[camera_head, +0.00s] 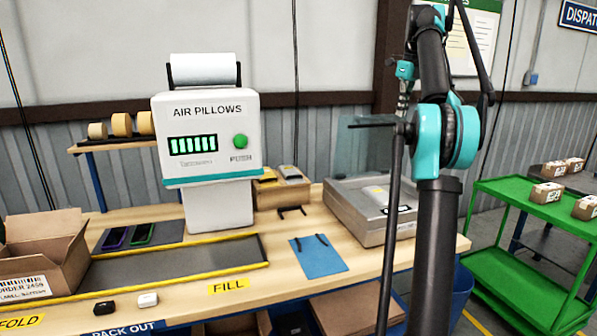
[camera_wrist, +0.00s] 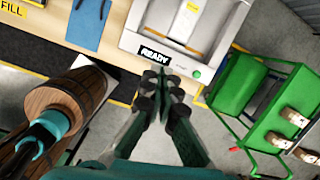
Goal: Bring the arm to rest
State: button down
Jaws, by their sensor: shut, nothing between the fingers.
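My arm (camera_head: 445,140) stands raised at the right of the head view, bent at a teal joint in front of the bench. My gripper (camera_wrist: 153,88) shows in the wrist view with its two dark fingers together and nothing between them. It points down past the front of the grey machine marked READY (camera_wrist: 210,50), apart from the bench as far as I can tell. In the head view I cannot make out the fingers clearly.
The wooden bench (camera_head: 345,262) carries an air pillow machine (camera_head: 210,135), a blue mat (camera_head: 318,258), an open carton (camera_head: 45,250) and the grey machine (camera_head: 345,208). A green cart (camera_head: 520,200) with small cartons stands at the right. Floor shows between them.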

jog(key=s+a+f+n, duration=0.3)
jog(key=f+n, duration=0.2)
jog(key=f, duration=0.2)
jog(key=s+a+f+n, duration=0.3)
jog(key=f+n, duration=0.2)
jog(key=f, duration=0.2)
jog(key=s+a+f+n, duration=0.3)
jog(key=f+n, duration=0.2)
jog(key=f, duration=0.2)
jog(key=s+a+f+n+t, duration=0.1)
jog(key=s+a+f+n, duration=0.2)
jog(key=s+f+n, duration=0.4)
jog(key=s+a+f+n, duration=0.3)
jog(key=s+f+n, duration=0.5)
jog(key=s+f, duration=1.2)
jog(key=s, duration=0.3)
jog(key=shift+a+f+t+h, duration=0.15)
jog(key=shift+f+t+h, duration=0.15)
jog(key=shift+t, duration=0.1)
